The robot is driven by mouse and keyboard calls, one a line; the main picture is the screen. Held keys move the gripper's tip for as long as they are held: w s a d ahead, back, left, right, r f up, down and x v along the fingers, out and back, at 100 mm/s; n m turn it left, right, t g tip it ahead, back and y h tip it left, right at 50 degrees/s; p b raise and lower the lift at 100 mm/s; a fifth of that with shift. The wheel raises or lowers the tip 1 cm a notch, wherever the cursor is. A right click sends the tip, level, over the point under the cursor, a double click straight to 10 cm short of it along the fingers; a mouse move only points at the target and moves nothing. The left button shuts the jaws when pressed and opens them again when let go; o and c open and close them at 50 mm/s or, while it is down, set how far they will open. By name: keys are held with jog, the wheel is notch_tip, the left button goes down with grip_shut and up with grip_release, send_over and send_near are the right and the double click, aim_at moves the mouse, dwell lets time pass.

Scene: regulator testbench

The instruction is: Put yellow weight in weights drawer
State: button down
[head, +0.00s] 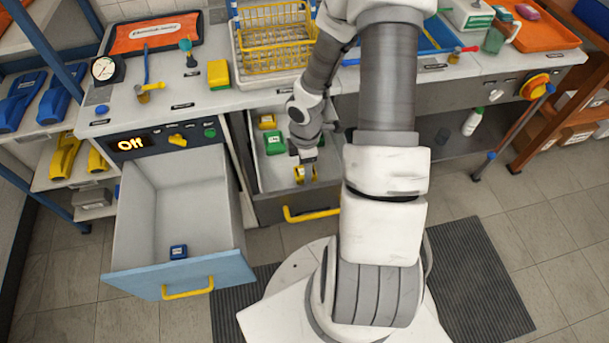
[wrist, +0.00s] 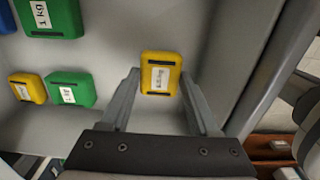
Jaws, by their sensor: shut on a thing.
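A yellow weight (wrist: 161,73) with a white label sits between the fingertips of my gripper (wrist: 161,84), which is shut on it. In the head view, my gripper (head: 305,172) and the yellow weight (head: 299,176) are inside the open middle drawer (head: 297,197), towards its front. Whether the weight touches the drawer floor cannot be told. Behind it in that drawer are a green weight (head: 274,142) and another yellow weight (head: 267,121). My arm hides part of the drawer's right side.
A wider drawer (head: 180,210) with a blue front stands open at left, holding a blue weight (head: 179,252). The middle drawer has a yellow handle (head: 311,214). The bench above carries a yellow wire basket (head: 275,40), a yellow-green block (head: 218,75) and a dial gauge (head: 104,69).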

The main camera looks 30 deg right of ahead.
jog(key=shift+f+b, duration=0.65)
jog(key=shift+f, duration=1.2)
jog(key=shift+f, duration=0.2)
jog(key=shift+c, duration=0.6)
grip_release()
jog(key=shift+r, duration=0.1)
notch_tip(320, 180, up, 12)
jog(key=p, duration=0.4)
jog(key=shift+r+p, duration=0.1)
jog(key=shift+p, duration=0.2)
jog(key=shift+r, duration=0.1)
